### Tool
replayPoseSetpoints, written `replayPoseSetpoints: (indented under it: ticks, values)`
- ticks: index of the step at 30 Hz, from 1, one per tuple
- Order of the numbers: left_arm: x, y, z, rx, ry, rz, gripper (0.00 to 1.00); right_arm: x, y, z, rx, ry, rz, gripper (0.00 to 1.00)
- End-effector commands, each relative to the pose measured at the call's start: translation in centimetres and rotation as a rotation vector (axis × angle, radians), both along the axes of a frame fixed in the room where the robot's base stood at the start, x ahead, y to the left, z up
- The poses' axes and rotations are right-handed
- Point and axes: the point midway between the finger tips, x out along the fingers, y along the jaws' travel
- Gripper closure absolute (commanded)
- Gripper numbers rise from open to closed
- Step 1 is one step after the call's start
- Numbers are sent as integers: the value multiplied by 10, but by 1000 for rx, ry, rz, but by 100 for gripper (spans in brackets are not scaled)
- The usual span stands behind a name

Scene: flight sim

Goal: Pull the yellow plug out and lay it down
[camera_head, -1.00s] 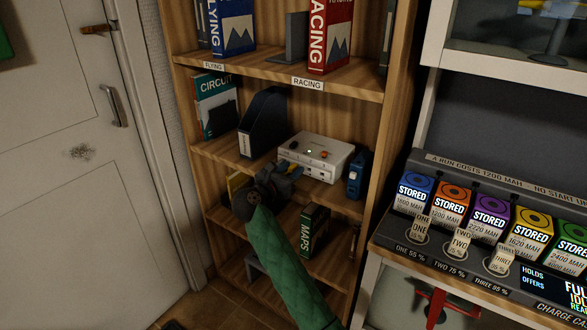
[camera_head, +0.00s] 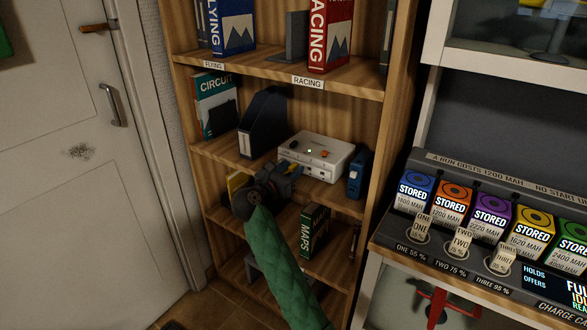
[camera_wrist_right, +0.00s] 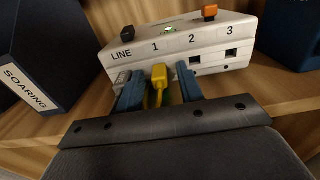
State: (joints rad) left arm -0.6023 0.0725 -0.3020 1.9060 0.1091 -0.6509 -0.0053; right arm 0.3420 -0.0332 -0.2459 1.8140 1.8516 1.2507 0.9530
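The yellow plug (camera_wrist_right: 159,76) sits in port 1 on the front of a white box, with its yellow cable hanging down. The white box (camera_wrist_right: 170,43) has ports marked LINE, 1, 2 and 3, and it stands on a middle shelf in the head view (camera_head: 312,152). My right gripper (camera_wrist_right: 158,84) is open, with one blue finger on each side of the plug and a visible gap to it. In the head view my right gripper (camera_head: 294,170) is at the box's front left, and it hides the plug. My left gripper is out of view.
A dark file holder (camera_head: 262,124) stands left of the box and a blue case (camera_head: 357,174) stands right of it. A green MAPS book (camera_head: 314,231) is on the shelf below. A counter with battery packs (camera_head: 454,205) is at the right.

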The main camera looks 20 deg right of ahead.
Motion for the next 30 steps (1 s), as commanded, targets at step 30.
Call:
replayPoseSetpoints:
  ticks: [30]
  values:
    - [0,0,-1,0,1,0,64,-8,11,0,1,1,1,100]
